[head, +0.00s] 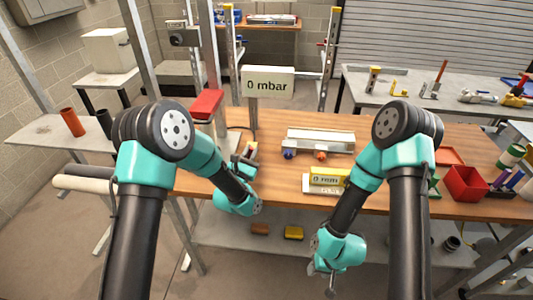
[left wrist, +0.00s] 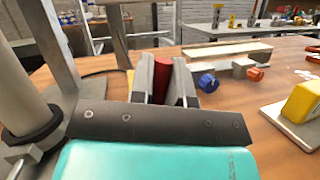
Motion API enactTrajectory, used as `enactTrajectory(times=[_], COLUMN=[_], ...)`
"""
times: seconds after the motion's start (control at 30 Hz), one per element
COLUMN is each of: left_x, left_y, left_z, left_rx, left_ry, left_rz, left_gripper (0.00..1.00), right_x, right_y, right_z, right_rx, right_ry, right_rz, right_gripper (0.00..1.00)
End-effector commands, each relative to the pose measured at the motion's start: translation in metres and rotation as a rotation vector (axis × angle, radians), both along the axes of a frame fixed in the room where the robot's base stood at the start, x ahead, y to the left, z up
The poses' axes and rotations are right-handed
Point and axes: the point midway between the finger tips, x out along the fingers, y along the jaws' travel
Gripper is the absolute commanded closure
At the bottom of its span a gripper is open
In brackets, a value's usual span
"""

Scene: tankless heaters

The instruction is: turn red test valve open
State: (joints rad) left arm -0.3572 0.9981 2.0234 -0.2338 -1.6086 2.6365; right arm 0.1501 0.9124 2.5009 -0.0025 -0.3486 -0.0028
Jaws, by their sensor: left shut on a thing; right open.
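The red valve handle (left wrist: 163,78) stands between the two grey fingers of my left gripper (left wrist: 163,85) in the left wrist view. My left gripper is shut on it; the fingers hide its sides and lower end. In the head view my left gripper (head: 246,165) is over the left part of the wooden bench, and the handle is hard to make out there. A display sign (head: 268,82) behind it reads 0 mbar. My right gripper (head: 329,284) hangs low in front of the bench, open and empty.
A pale heater unit with a blue knob (left wrist: 208,83) and an orange knob (left wrist: 256,74) lies to the right on the bench. A yellow meter (head: 328,178) sits near the front edge. A red bin (head: 464,184) is at right. A metal post stands close to my left arm.

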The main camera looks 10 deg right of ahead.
Motion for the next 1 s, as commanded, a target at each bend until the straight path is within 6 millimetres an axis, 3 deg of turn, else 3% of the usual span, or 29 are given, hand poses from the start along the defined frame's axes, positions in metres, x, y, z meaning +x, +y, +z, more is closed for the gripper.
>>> enactTrajectory(times=[0.33,0.8,0.83,1.0], left_x=[0.0016,0.0018,0.0019,0.0017], left_y=[-0.0020,-0.0025,-0.0024,-0.0024], left_z=[0.0011,0.0016,0.0016,0.0014], left_rx=[-0.141,-0.156,-0.156,-0.156], left_ry=[0.035,0.038,0.038,0.038], left_rz=[-0.013,-0.014,-0.014,-0.014], left_gripper=[1.00,1.00,0.80,0.64], right_x=[0.0000,0.0000,0.0000,0.0000], right_y=[0.0001,0.0000,0.0000,0.0000], right_z=[0.0000,0.0000,0.0000,0.0000], right_rx=[0.000,0.000,0.000,0.000], right_ry=[0.000,0.000,0.000,0.000], right_rz=[0.000,0.000,0.000,0.000], right_gripper=[0.57,0.57,0.57,0.57])
